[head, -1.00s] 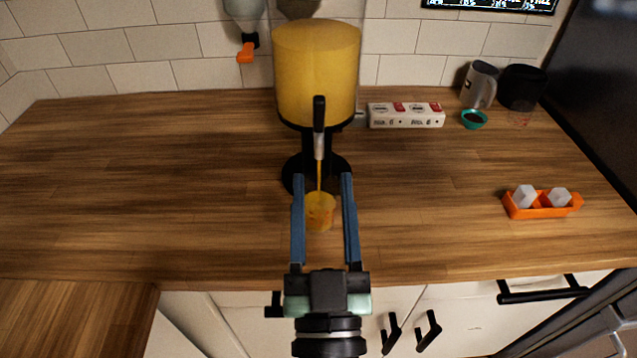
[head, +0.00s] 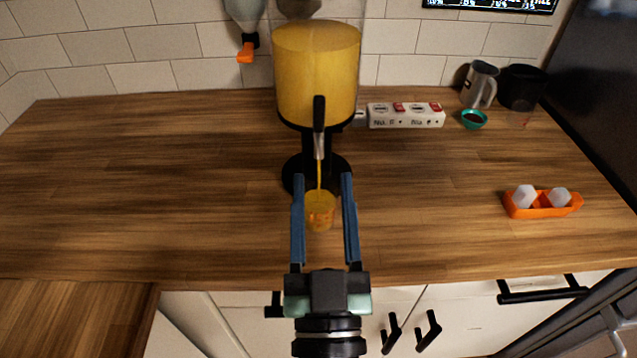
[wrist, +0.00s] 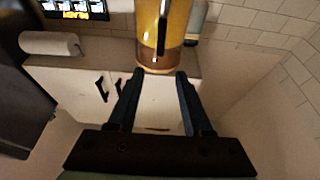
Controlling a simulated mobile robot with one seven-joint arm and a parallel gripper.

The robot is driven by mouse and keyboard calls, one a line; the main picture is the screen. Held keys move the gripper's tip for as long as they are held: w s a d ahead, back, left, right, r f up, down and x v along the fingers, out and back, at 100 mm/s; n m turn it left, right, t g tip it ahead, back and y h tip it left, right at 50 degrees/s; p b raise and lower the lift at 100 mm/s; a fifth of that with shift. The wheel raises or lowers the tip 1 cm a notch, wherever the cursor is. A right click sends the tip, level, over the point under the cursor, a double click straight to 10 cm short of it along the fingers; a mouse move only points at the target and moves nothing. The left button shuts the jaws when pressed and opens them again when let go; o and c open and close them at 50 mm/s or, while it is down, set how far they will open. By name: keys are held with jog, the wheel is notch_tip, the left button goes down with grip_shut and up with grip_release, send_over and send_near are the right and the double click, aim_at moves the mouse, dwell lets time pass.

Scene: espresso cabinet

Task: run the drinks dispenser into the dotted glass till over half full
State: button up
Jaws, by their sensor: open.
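The drinks dispenser (head: 316,75) stands at the back middle of the counter, its tank filled with yellow liquid. Its black tap handle (head: 319,115) points up, and a thin yellow stream (head: 319,172) falls from the spout. The glass (head: 319,213) stands under the stream with yellow liquid in it; its dots and exact level are hard to make out. My gripper (head: 323,176) is open, its two blue fingers on either side of the glass in the head view, with gaps visible. In the wrist view the dispenser (wrist: 177,25) shows beyond the open fingers; the glass is not clear there.
An orange tray (head: 541,210) with white blocks lies at the right. A white box-like strip (head: 406,115), a teal bowl (head: 474,119) and a metal jug (head: 480,84) stand at the back right. The left of the counter (head: 150,180) is clear.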

aim_at(319, 112)
jog(key=shift+d+n+p, duration=0.2)
jog(key=shift+n+p, duration=0.1)
jog(key=c, duration=0.4)
jog(key=shift+s+d+n+h+p, duration=0.2)
jog(key=shift+d+n+h+p, duration=0.3)
jog(key=shift+n, duration=0.3)
jog(key=shift+c, duration=1.2)
jog(key=n+p, duration=0.1)
jog(key=n, duration=0.1)
jog(key=s+n+p, duration=0.1)
jog(key=n, duration=0.1)
jog(key=n+p, duration=0.1)
jog(key=n, duration=0.1)
jog(key=shift+s+d+f+h, duration=0.25)
jog(key=shift+d+f+h, duration=0.05)
jog(key=shift+f, duration=0.05)
grip_shut()
jog(key=w+r+n+p, duration=0.1)
jog(key=w+n+p, duration=0.1)
jog(key=w+n, duration=0.1)
jog(key=w+a+n+y+p, duration=0.1)
jog(key=w+n+p, duration=0.1)
jog(key=w+n, duration=0.1)
jog(key=w+a+r+n+p, duration=0.1)
jog(key=w+n+p, duration=0.2)
jog(key=w, duration=0.1)
jog(key=shift+w+r+n+y, duration=0.3)
jog(key=shift+w+r+n, duration=0.05)
jog(key=shift+n, duration=0.05)
jog(key=shift+r, duration=0.1)
